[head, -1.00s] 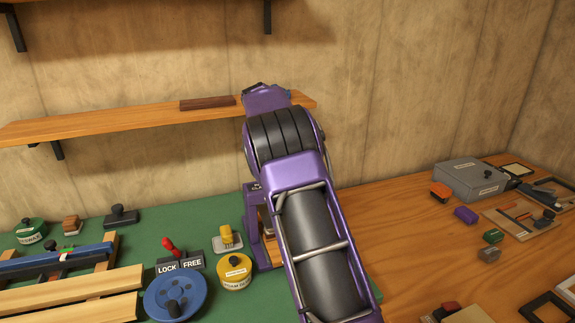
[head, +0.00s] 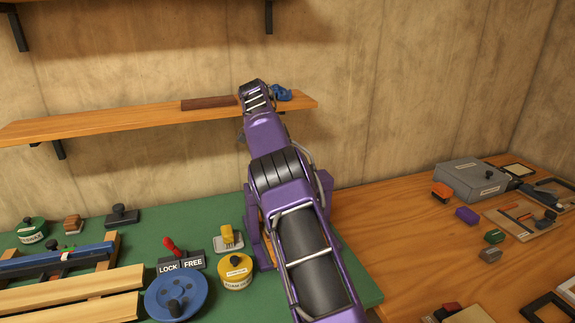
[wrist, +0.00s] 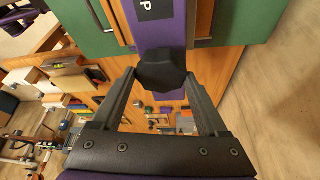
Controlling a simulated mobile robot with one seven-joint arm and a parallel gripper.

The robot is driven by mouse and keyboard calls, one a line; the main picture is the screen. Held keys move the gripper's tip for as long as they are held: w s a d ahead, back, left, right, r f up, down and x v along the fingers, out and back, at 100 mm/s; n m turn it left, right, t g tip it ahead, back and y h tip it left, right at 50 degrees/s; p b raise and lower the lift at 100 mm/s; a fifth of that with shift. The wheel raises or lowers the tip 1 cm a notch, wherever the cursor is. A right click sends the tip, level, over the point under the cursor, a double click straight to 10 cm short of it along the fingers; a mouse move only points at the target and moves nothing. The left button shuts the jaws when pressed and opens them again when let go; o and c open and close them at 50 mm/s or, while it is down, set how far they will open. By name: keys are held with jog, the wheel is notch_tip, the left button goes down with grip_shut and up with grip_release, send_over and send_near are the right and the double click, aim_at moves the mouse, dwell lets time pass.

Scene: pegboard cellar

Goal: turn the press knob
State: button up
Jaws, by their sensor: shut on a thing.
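The press knob (wrist: 161,71) is a black, faceted knob at the purple press (wrist: 158,38), whose crossbar carries a dark label showing "P". In the wrist view my gripper (wrist: 160,79) has a finger on either side of the knob and is shut on it. In the head view part of the purple press frame (head: 254,232) shows beside my arm. My arm hides the knob and gripper there.
Left of the press on the green mat (head: 90,220) are a yellow tin (head: 235,277), a blue handwheel (head: 165,300) and a red lever (head: 170,245) by LOCK/FREE plates. A shelf (head: 110,121) is behind.

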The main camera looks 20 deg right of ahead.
dwell(0.3)
jog(key=o, duration=1.3)
jog(key=shift+c, duration=0.2)
